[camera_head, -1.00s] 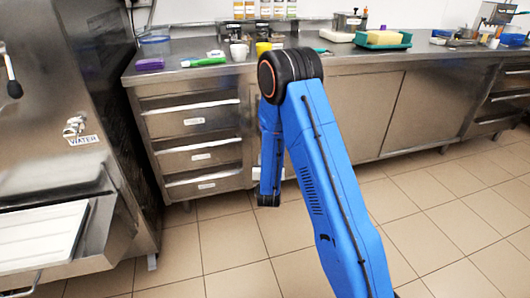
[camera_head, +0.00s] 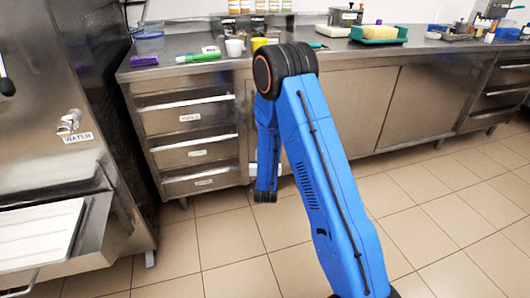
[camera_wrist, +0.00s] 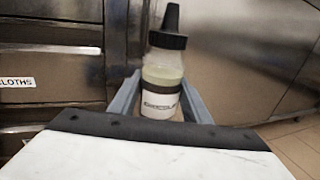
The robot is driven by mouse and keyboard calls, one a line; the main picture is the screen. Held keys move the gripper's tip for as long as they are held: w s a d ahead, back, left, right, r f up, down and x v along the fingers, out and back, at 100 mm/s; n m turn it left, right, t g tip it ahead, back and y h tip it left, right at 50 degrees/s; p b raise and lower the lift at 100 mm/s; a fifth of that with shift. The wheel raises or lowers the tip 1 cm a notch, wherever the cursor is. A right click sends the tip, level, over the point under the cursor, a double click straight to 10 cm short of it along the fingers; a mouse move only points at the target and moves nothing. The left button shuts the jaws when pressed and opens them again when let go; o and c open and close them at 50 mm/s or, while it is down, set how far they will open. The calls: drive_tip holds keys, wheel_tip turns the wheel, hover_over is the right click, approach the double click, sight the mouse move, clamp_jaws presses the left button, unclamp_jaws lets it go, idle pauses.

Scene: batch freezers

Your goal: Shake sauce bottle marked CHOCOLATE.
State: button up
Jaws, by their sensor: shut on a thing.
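In the wrist view a squeeze bottle (camera_wrist: 162,76) stands upright in the picture, with a black nozzle cap, pale yellowish contents, a dark band and a white label. The label's dark lettering is too blurred to read for sure. My gripper (camera_wrist: 161,90) is shut on this bottle, with one grey finger on each side of its body. In the head view my blue arm bends down in front of the drawers, and neither the gripper nor the held bottle can be made out there.
A steel counter (camera_head: 380,58) runs along the back, with cups, a green-handled item (camera_head: 198,58), a purple item (camera_head: 144,60) and a teal tray (camera_head: 378,40) on it. Drawers (camera_head: 190,118) stand below. A steel machine fills the left. Tiled floor (camera_head: 440,215) is clear at right.

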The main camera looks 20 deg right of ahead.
wheel_tip(320, 180, up, 8)
drive_tip(key=shift+f, duration=0.25)
wheel_tip(320, 180, down, 8)
drive_tip(key=shift+r, duration=0.25)
wheel_tip(320, 180, up, 7)
drive_tip(key=shift+r, duration=0.2)
wheel_tip(320, 180, down, 7)
drive_tip(key=shift+f, duration=0.15)
